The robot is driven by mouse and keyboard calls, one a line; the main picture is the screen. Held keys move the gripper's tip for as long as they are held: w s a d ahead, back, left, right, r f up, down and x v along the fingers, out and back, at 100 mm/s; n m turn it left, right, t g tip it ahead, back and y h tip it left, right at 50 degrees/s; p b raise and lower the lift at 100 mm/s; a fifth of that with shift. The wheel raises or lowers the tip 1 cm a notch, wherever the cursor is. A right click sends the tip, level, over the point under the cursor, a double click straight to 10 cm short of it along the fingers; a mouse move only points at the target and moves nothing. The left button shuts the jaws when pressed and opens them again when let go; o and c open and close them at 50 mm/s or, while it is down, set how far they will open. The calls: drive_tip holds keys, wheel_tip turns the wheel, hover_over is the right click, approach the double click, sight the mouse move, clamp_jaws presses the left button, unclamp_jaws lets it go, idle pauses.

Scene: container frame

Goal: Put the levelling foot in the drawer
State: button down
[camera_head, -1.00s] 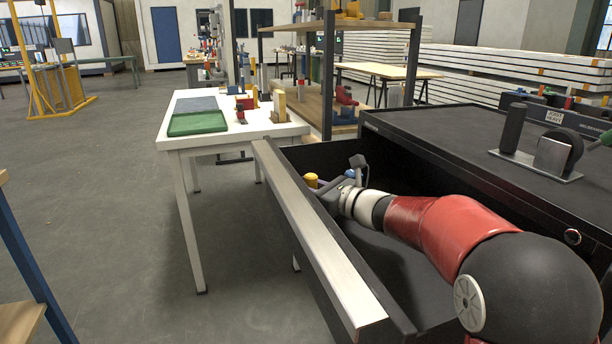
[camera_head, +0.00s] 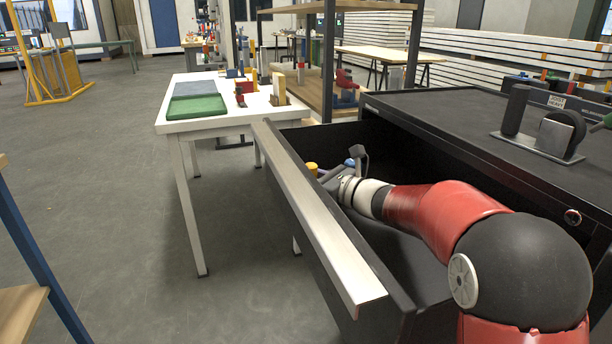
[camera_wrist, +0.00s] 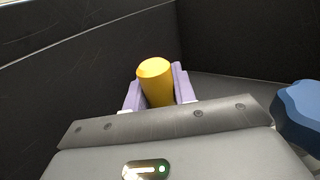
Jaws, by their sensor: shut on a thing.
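The levelling foot appears to be the yellow, round-topped piece (camera_wrist: 156,82) between the purple fingers of my gripper (camera_wrist: 158,92) in the wrist view. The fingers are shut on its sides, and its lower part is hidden. In the head view its yellow top (camera_head: 311,168) just shows above the front panel of the open drawer (camera_head: 322,226). My gripper (camera_head: 318,176) is down inside the drawer, near its far end, mostly hidden by that panel. Dark drawer walls (camera_wrist: 60,70) surround it in the wrist view. I cannot tell whether the piece touches the drawer floor.
A blue object (camera_wrist: 300,112) lies at the right in the wrist view, close to my gripper. The black cabinet top (camera_head: 450,130) carries a metal bracket piece (camera_head: 540,140). A white table (camera_head: 200,122) with a green tray (camera_head: 195,107) stands beyond the drawer.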

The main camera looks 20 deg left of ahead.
drive_tip(key=shift+f, duration=0.25)
